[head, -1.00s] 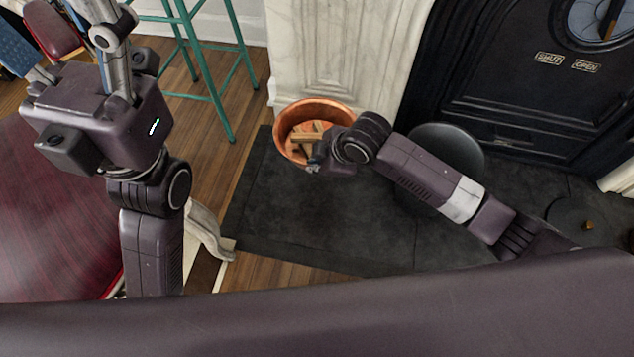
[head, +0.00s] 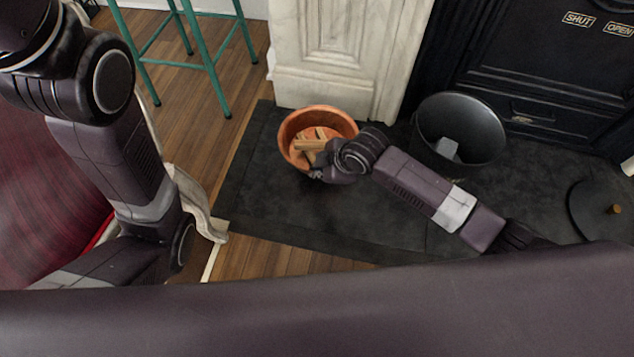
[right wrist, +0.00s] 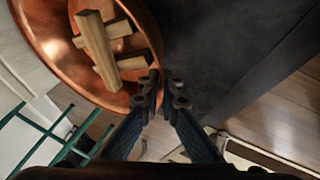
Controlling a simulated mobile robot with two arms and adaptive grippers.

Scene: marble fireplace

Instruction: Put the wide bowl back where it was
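The wide bowl (head: 285,128) is round and copper-coloured, with several wooden pieces inside. In the head view it shows over the dark hearth slab, in front of the marble pillar; I cannot tell whether it touches the slab. My right gripper (head: 315,173) is at its near right rim. In the right wrist view the two fingers (right wrist: 164,84) are close together, one on the bowl's inner side (right wrist: 60,50) and one outside, shut on the rim. The exact contact is hard to see. My left gripper is out of view; only its arm shows at the left.
A black bucket (head: 478,113) with a grey block inside stands right of the bowl. A dark round lid (head: 590,222) lies farther right. The marble pillar (head: 330,55) and black stove (head: 540,80) stand behind. A teal stool (head: 205,62) is at the back left. The front of the hearth (head: 300,220) is clear.

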